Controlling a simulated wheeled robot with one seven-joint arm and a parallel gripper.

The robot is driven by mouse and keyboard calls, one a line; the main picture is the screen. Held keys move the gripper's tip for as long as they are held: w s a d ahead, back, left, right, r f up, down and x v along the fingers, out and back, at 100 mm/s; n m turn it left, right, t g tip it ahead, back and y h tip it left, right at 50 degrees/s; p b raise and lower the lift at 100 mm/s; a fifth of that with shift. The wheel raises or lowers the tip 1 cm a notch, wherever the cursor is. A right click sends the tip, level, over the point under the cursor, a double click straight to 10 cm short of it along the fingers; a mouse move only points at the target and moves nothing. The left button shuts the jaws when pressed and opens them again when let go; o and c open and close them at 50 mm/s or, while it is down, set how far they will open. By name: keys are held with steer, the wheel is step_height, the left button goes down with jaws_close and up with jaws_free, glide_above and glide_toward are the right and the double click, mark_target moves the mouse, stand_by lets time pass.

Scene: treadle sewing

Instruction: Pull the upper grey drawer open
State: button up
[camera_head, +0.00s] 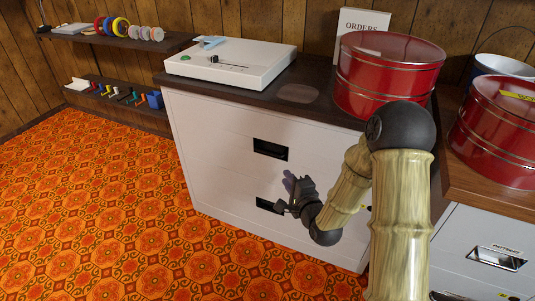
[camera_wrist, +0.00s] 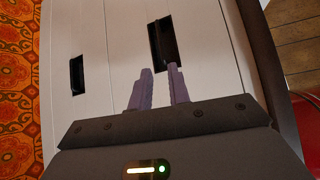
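A pale grey cabinet has two closed drawers, each with a black recessed handle. The upper grey drawer (camera_head: 215,130) has its handle (camera_head: 270,149) near the middle of its front. My gripper (camera_head: 290,184) is in front of the cabinet, lower and slightly right of that handle. In the wrist view, my gripper (camera_wrist: 159,77) has two purple-grey fingers apart with nothing between them. The upper handle (camera_wrist: 160,38) lies just beyond the right fingertip, which overlaps its near edge. I cannot tell whether they touch. The lower handle (camera_wrist: 76,75) is off to the left.
The lower drawer (camera_head: 215,180) sits beneath. On the cabinet's dark top (camera_head: 255,97) are a white device (camera_head: 232,62) and a red drum (camera_head: 385,75). Another cabinet (camera_head: 490,240) stands at the right. The patterned orange carpet (camera_head: 110,210) at the left is clear.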

mark_target(268, 153)
steer(key=shift+w, duration=0.1)
steer(key=b+x, duration=0.5)
steer(key=x, duration=1.2)
steer(key=shift+w+f, duration=0.15)
steer(key=shift+f, duration=0.05)
jaws_close()
